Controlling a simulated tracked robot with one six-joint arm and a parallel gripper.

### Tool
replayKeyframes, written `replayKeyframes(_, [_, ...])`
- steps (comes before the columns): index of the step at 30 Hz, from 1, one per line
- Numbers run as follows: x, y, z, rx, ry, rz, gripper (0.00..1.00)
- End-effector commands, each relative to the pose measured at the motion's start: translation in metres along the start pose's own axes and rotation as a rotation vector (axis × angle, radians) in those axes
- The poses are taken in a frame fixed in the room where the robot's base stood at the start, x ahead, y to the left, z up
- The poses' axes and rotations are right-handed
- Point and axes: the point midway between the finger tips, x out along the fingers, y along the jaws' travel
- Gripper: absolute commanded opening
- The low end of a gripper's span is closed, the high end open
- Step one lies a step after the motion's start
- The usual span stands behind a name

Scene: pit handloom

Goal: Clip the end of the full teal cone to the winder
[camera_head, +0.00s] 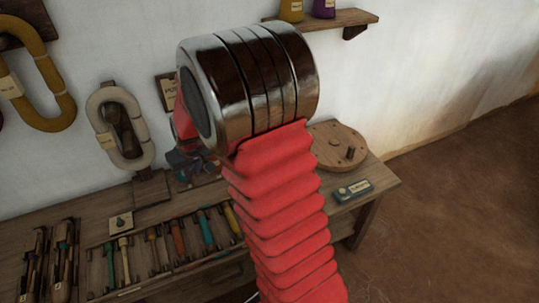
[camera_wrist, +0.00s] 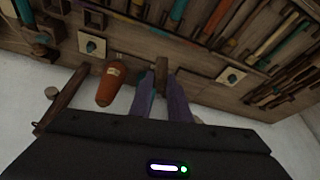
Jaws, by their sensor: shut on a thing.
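In the wrist view my gripper (camera_wrist: 163,108) is the dark body at the bottom with two purple-grey fingers. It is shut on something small. A teal strip (camera_wrist: 147,103) shows along the left finger, but what is held is mostly hidden. A short wooden post (camera_wrist: 161,74) stands behind the fingertips; I cannot tell whether they touch. In the head view my arm blocks the middle and the gripper is not seen. A round wooden disc with a peg (camera_head: 337,147), possibly the winder, lies on the bench at right. I cannot make out a full teal cone for sure.
An orange cone with a label (camera_wrist: 112,86) is left of my fingers. The bench (camera_head: 130,204) holds rows of coloured tools. A small labelled box (camera_head: 352,190) lies before the disc. Yarn hanks (camera_head: 121,126) hang on the wall. The floor (camera_head: 455,190) at right is clear.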

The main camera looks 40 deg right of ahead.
Motion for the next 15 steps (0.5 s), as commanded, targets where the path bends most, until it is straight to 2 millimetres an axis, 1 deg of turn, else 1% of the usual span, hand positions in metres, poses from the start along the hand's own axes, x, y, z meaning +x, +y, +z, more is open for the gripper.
replayKeyframes(1, [0.006,0.021,0.0,0.02,-0.003,0.007,0.0])
replayKeyframes(8, [0.028,0.105,0.004,0.079,-0.006,0.028,0.0])
replayKeyframes(9, [0.031,0.12,0.005,0.09,-0.004,0.032,0.0])
replayKeyframes(11, [0.036,0.143,0.009,0.106,-0.004,0.038,0.0])
replayKeyframes(15, [0.046,0.196,0.021,0.142,-0.001,0.054,0.0])
